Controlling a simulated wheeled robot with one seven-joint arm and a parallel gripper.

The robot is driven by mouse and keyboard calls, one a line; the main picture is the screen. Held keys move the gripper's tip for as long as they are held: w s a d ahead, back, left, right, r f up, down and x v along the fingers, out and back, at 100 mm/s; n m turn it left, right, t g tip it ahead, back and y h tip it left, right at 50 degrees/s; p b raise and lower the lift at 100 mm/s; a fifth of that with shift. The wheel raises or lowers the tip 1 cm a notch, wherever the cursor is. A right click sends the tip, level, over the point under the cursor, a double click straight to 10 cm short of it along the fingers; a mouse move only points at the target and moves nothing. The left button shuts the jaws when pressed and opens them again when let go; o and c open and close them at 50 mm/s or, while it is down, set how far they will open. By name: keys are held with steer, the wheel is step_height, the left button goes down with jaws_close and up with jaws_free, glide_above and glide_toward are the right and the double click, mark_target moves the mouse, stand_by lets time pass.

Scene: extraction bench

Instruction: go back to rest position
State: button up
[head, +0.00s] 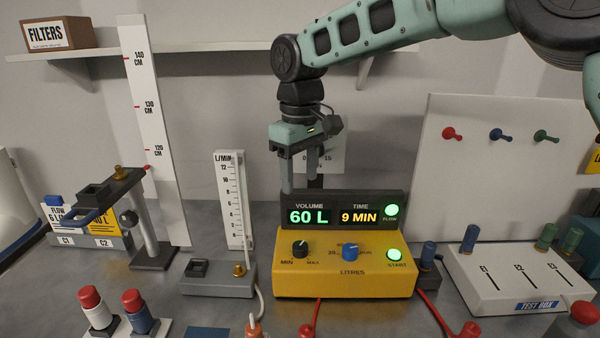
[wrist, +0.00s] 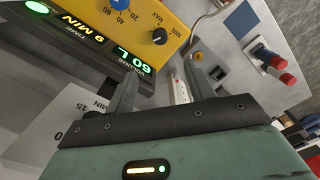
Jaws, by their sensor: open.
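My gripper (head: 301,172) points down behind the display of the yellow pump box (head: 343,277), its fingers apart and nothing visible between them. The lower fingertips are partly hidden by the black display panel (head: 318,198). The display reads 60 L and 9 MIN, with a green flow light lit. The box has a black knob, a blue knob and a lit green START button. In the wrist view, my open gripper (wrist: 158,85) has its two fingers apart beside the display (wrist: 90,50) and the yellow box (wrist: 165,18).
A flow meter (head: 232,200) and a stand with a clamp (head: 145,215) are to the left. A white test box (head: 520,280) is at right. A pegboard (head: 510,160) stands behind. A shelf (head: 190,48) with a FILTERS box (head: 55,33) is at upper left. Red-capped vials are in front left.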

steer(key=shift+r, duration=0.35)
steer(key=s+d+f, duration=0.2)
steer(key=s+d, duration=0.2)
steer(key=s, duration=0.6)
steer(key=s+d+f+m, duration=0.1)
steer(key=s+d+f, duration=0.2)
steer(key=s, duration=0.7)
steer(key=s+d+f+m, duration=0.1)
steer(key=s+d+f, duration=0.2)
steer(key=s+d, duration=0.3)
steer(key=s, duration=0.5)
steer(key=shift+d+y, duration=0.25)
steer(key=shift+y, duration=0.05)
steer(key=shift+d+f, duration=0.1)
stand_by(0.5)
